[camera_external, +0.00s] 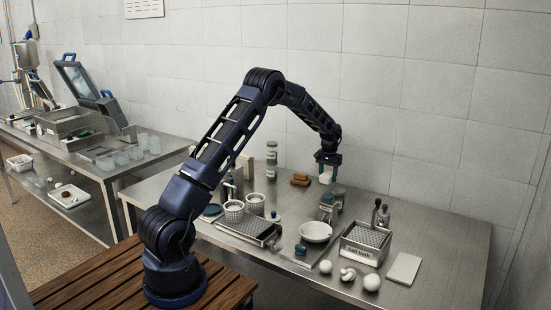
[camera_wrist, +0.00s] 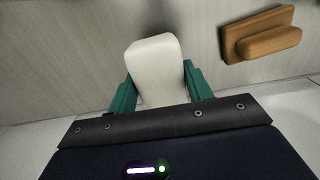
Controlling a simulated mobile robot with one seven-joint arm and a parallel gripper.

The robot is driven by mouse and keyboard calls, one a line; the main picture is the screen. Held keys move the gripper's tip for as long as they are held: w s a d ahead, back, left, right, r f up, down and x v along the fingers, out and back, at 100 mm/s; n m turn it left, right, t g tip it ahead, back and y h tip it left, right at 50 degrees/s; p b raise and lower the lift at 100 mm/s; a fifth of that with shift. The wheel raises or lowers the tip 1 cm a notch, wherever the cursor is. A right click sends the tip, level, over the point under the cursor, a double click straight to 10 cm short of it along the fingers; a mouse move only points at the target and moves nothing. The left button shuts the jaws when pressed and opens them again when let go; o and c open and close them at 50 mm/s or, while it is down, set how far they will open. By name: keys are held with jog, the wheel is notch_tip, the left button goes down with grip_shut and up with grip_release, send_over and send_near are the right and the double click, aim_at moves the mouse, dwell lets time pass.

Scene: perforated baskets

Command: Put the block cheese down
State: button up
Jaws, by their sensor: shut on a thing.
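The block cheese is a pale cream block with rounded edges. It shows large in the wrist view (camera_wrist: 156,75) and small in the external view (camera_external: 325,175). My gripper (camera_external: 327,178) is shut on it, with green fingers (camera_wrist: 156,88) on its left and right sides. In the external view my gripper points down and holds the cheese above the back part of the steel table (camera_external: 440,225). The exact height of the cheese over the table cannot be told.
A brown wooden piece (camera_wrist: 262,35) lies right of the cheese in the wrist view. In the external view, jars (camera_external: 332,203), a white bowl (camera_external: 316,232), perforated baskets (camera_external: 366,244), several white balls (camera_external: 371,282) and a pale board (camera_external: 404,268) stand in front. The table's right back is bare.

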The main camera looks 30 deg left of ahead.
aim_at(327, 183)
jog(key=shift+f, duration=2.2)
jog(key=o, duration=1.1)
jog(key=shift+f, duration=0.1)
